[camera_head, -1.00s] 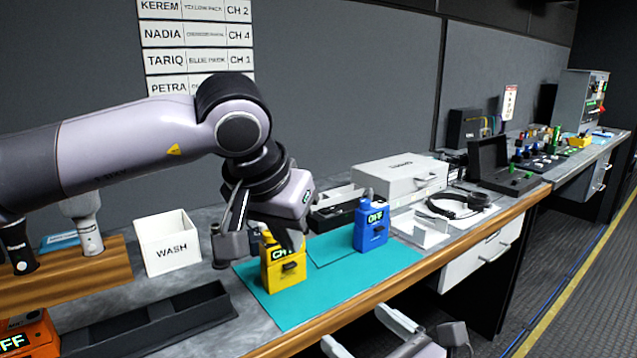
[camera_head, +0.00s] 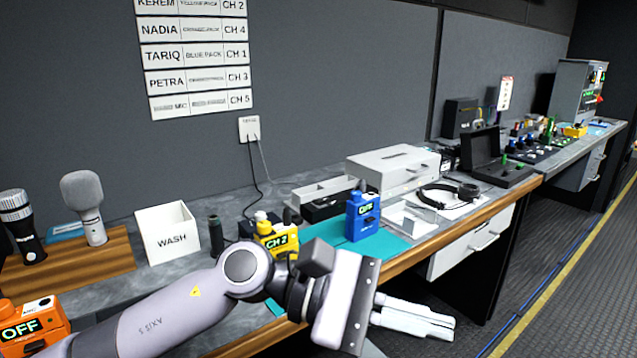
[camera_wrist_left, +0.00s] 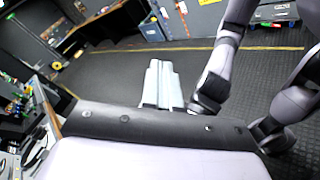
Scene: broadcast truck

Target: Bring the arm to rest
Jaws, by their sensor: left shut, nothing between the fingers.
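My left gripper (camera_head: 446,327) is low in front of the bench in the head view, its arm coming in from the lower left. Its pale fingers lie together, empty, and point right over the floor. They also show in the left wrist view (camera_wrist_left: 160,84), beyond the dark edge of the hand. Part of my right arm (camera_wrist_left: 217,82) shows in the left wrist view. I cannot make out its fingers clearly.
A yellow pack (camera_head: 276,240) and a blue pack (camera_head: 363,217) stand on the bench by the teal mat (camera_head: 392,246). A white WASH box (camera_head: 168,236), microphones (camera_head: 84,205) and an orange pack (camera_head: 30,325) are at left. Floor (camera_head: 560,240) is open at right.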

